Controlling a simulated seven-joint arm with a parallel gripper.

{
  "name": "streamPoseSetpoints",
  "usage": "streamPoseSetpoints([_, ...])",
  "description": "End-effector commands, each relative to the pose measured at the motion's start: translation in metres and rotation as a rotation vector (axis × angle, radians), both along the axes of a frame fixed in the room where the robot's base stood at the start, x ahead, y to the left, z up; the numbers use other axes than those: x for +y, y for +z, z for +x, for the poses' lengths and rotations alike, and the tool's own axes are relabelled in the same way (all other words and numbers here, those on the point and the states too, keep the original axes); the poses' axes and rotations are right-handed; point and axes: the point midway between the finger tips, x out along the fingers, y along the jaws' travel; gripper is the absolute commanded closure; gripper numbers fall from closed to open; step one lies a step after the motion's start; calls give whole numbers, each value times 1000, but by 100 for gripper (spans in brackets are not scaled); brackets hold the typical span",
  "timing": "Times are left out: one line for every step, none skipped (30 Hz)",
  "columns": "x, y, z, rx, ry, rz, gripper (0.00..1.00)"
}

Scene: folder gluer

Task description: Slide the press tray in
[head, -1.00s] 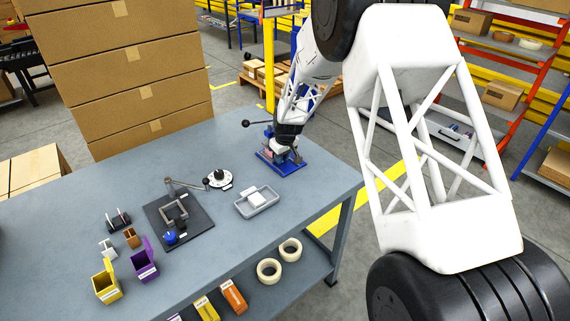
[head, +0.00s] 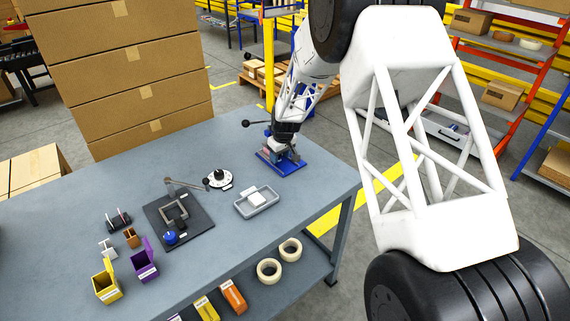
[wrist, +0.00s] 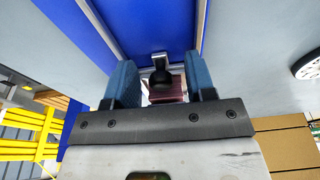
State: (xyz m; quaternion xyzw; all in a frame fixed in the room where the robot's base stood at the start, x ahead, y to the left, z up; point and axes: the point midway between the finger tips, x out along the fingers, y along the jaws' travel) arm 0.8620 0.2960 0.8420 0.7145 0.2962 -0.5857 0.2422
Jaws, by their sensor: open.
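The blue press (head: 282,165) stands at the far right of the table in the head view, with a lever ending in a black knob out to its left. My gripper is over the press; its fingers are hard to make out there. In the wrist view the blue base (wrist: 90,32) carries two pale rails with a blue strip (wrist: 150,22) between them. A black knob on a metal bracket (wrist: 160,68) sits between the two blue fingers of my gripper (wrist: 160,84). The fingers are open, with gaps beside the knob. A dark red block (wrist: 166,92) shows behind it, partly hidden. Which part is the tray is unclear.
A grey tray with a white block (head: 257,203), a round black-and-white fixture (head: 220,180) and a dark plate with a clamp (head: 165,212) lie left of the press. Yellow (head: 107,285) and purple (head: 144,264) bins stand at the front left.

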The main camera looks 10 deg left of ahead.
Motion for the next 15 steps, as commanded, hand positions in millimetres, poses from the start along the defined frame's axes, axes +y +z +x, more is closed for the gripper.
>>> streamPoseSetpoints([-1, 5, 1, -2, 0, 1, 38])
streamPoseSetpoints([0, 6, 1, -4, 0, 1, 32])
streamPoseSetpoints([0, 8, 1, -4, 0, 1, 32])
streamPoseSetpoints([0, 10, 1, -4, 0, 1, 32])
streamPoseSetpoints([0, 11, 1, -4, 0, 1, 32])
streamPoseSetpoints([0, 13, 1, -4, 0, 1, 32])
streamPoseSetpoints([0, 15, 1, -4, 0, 1, 32])
streamPoseSetpoints([0, 16, 1, -4, 0, 1, 32])
streamPoseSetpoints([0, 18, 1, -4, 0, 1, 32])
streamPoseSetpoints([0, 20, 1, -4, 0, 1, 32])
streamPoseSetpoints([0, 21, 1, -4, 0, 1, 32])
streamPoseSetpoints([0, 23, 1, -3, 0, 1, 32])
streamPoseSetpoints([0, 25, 1, -2, 0, 1, 32])
streamPoseSetpoints([0, 26, 1, -2, 0, 1, 32])
streamPoseSetpoints([0, 28, 1, -2, 0, 1, 32])
